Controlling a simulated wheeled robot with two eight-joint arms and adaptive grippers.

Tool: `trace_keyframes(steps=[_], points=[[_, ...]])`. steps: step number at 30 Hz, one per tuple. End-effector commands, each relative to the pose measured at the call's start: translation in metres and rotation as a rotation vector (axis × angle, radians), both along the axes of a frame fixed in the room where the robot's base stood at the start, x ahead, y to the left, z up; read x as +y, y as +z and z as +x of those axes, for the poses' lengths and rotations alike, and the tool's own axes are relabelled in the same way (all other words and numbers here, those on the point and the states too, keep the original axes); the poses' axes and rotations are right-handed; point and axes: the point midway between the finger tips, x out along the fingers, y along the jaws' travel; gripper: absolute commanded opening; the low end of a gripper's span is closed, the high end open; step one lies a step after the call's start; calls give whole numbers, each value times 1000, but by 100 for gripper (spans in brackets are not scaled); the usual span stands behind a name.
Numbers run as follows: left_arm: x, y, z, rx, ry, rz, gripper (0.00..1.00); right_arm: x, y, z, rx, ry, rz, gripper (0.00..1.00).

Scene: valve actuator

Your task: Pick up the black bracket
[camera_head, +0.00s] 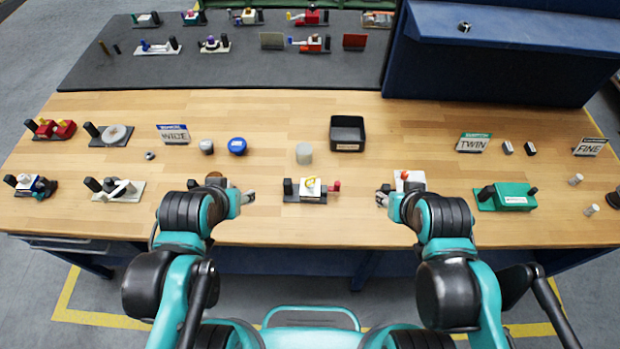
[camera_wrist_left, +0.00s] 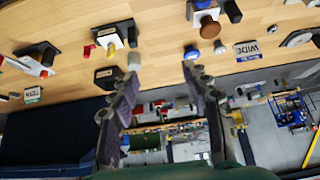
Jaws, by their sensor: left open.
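I cannot tell for sure which part is the black bracket. Small black upright posts stand on several fixtures, among them the white-plated one (camera_head: 306,192) between my grippers and the dark one (camera_head: 112,134) at the left. My left gripper (camera_head: 247,198) is at the table's front edge, left of the middle fixture. In the left wrist view its two fingers (camera_wrist_left: 162,70) stand apart with nothing between them. My right gripper (camera_head: 381,197) is at the front edge, right of the middle fixture; its jaws are too small to read.
A black open box (camera_head: 347,146) stands mid-table, with a pale cylinder (camera_head: 304,153) and a blue round part (camera_head: 237,146) to its left. A green block fixture (camera_head: 513,196) is at the right. A grey mat (camera_head: 225,73) with more fixtures and a blue wall (camera_head: 480,70) lie behind.

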Motion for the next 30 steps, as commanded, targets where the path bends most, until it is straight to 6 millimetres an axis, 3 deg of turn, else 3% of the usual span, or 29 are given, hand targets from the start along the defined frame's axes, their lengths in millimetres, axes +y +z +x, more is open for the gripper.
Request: trace_keyframes(steps=[5,7,14,23,30], points=[[0,-3,0,0,0,0,48,0,-3,0,0,0,0,39],[0,-3,0,1,0,0,34,0,-4,0,0,0,0,39],[-5,1,13,43,-4,-6,34,0,-3,0,0,0,0,39],[-24,-1,67,202,-17,-19,34,0,-3,0,0,0,0,39],[-44,-24,114,338,-24,-20,34,0,-3,0,0,0,0,39]])
